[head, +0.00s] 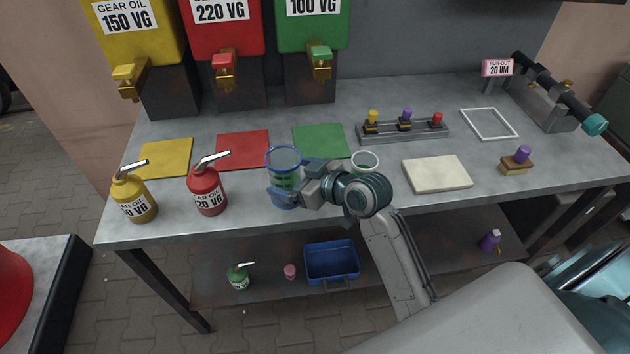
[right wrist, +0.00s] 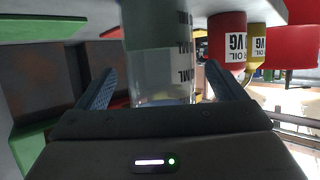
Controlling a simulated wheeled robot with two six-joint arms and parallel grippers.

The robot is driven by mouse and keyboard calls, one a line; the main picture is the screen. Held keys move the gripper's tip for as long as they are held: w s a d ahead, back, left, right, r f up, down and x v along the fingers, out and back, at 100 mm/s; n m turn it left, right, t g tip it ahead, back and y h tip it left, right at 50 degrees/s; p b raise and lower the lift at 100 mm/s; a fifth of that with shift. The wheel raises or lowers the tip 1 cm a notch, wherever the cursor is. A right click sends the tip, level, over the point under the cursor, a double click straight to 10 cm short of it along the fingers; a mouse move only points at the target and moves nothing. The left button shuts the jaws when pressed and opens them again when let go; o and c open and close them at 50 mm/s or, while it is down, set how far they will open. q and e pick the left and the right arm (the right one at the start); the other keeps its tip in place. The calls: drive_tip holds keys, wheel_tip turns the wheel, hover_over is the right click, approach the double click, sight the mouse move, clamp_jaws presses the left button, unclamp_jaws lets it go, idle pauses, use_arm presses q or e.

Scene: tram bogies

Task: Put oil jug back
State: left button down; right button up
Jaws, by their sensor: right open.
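A clear jug with a blue rim and markings (head: 284,158) stands upright on the grey bench, in front of the gap between the red mat and the green mat. My right gripper (head: 283,188) is open around its lower part. In the right wrist view the clear jug (right wrist: 160,62) stands between the two spread fingers of my right gripper (right wrist: 157,85). I cannot tell whether a finger touches it. My left gripper is in no view.
A yellow oil can (head: 133,200) and a red oil can (head: 207,192) stand to the left. A small clear cup (head: 365,160) is close behind my right wrist. The green mat (head: 320,140) is bare. A blue bin (head: 331,262) and a green can (head: 238,277) sit on the lower shelf.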

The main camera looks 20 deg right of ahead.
drive_tip(key=v, duration=0.9)
drive_tip(key=shift+b, duration=0.45)
drive_tip(key=shift+s, duration=0.1)
